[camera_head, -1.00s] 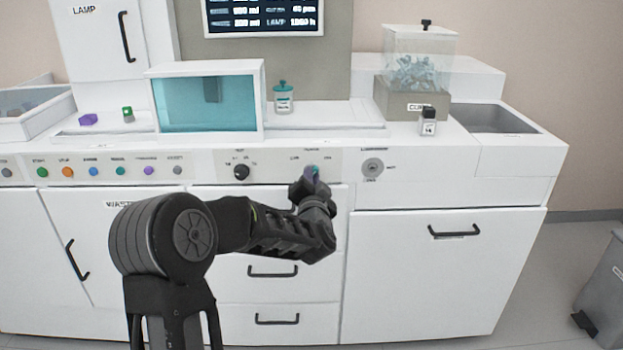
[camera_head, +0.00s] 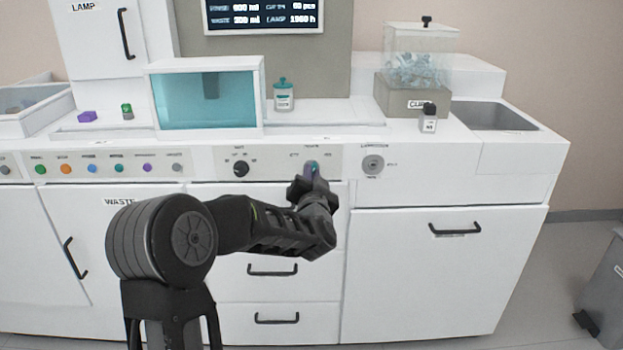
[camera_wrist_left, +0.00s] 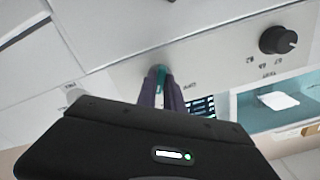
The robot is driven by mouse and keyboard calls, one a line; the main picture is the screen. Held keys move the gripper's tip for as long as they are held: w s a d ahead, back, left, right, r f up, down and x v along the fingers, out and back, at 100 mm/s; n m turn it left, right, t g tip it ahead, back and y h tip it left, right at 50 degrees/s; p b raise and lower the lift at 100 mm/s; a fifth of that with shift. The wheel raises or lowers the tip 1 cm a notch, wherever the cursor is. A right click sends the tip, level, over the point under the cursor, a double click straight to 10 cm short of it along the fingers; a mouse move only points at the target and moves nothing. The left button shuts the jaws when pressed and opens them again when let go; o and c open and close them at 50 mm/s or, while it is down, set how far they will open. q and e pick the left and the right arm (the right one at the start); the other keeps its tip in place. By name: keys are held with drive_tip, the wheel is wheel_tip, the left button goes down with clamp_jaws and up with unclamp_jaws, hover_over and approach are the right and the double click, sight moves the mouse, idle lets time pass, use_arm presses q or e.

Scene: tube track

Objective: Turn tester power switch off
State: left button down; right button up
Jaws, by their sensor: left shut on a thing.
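The tester's white front panel carries a teal power switch (camera_head: 314,167) at its right part, between two small labels too blurred to read. My left gripper (camera_head: 313,175) reaches the panel and is shut on the switch, its purple-grey fingers on either side of it. In the left wrist view the teal switch (camera_wrist_left: 158,72) shows at the fingertips (camera_wrist_left: 160,78). The fingers hide most of the switch, so I cannot tell its exact position. My right gripper is in neither view.
A black rotary knob (camera_head: 240,169) sits left of the switch, and a round grey lock-like fitting (camera_head: 373,164) right of it. Several coloured buttons (camera_head: 92,168) line the panel's left. Drawer handles (camera_head: 272,271) lie below. A teal-windowed box (camera_head: 205,100) stands above.

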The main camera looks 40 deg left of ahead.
use_arm(q)
drive_tip(key=shift+d+f+n+b, duration=0.1)
drive_tip(key=shift+n+b, duration=4.6)
drive_tip(key=shift+n, duration=3)
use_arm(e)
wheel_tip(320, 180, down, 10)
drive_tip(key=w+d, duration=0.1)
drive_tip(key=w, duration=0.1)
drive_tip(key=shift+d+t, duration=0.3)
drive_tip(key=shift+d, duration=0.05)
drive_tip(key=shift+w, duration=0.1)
use_arm(q)
drive_tip(key=c, duration=1.5)
unclamp_jaws()
drive_tip(key=shift+o, duration=0.2)
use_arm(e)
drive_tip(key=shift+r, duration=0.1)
